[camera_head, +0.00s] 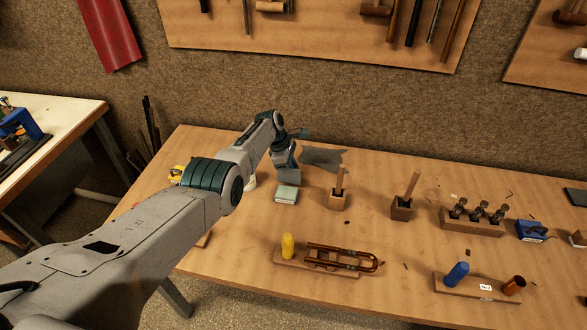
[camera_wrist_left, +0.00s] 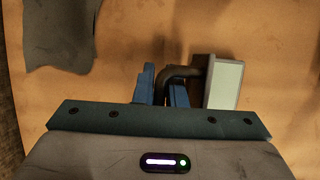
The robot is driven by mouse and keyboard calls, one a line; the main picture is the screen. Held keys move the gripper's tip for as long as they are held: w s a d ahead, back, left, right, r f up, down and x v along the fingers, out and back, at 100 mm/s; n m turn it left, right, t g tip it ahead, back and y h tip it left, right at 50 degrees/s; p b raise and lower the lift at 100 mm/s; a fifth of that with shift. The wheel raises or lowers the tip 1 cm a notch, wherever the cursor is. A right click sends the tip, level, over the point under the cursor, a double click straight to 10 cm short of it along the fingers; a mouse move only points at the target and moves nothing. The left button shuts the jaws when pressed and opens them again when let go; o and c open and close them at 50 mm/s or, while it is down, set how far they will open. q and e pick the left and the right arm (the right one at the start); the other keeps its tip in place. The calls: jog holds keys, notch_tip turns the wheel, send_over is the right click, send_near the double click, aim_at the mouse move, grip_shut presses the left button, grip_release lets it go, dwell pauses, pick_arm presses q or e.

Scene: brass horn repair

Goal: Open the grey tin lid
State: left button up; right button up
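The grey tin (camera_head: 287,194), a small box with a pale top, stands on the workbench just in front of my left gripper (camera_head: 286,178). In the left wrist view the tin (camera_wrist_left: 225,85) is right of the two blue fingers (camera_wrist_left: 164,88), and its pale top looks flat and closed. A dark bent bar (camera_wrist_left: 183,72) runs from between the fingers toward the tin's left side. The fingers sit close on both sides of this bar and appear shut on it. Whether the bar is joined to the tin is unclear. My right gripper is not in view.
A grey cloth-like sheet (camera_head: 322,158) lies behind the tin. A wooden block with a stick (camera_head: 339,199) stands close to its right. A yellow-capped piece (camera_head: 288,246) and a copper bend (camera_head: 345,262) are nearer the front edge. Bare bench (camera_head: 240,225) lies to the front left.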

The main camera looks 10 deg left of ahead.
pick_arm(q)
jog(key=shift+o, duration=0.4)
jog(key=shift+f, duration=0.15)
jog(key=shift+r, duration=0.2)
jog(key=p+v, duration=0.2)
jog(key=v, duration=0.3)
jog(key=shift+a+r, duration=0.1)
jog(key=shift+v, duration=2.5)
jog(key=shift+s+a, duration=0.1)
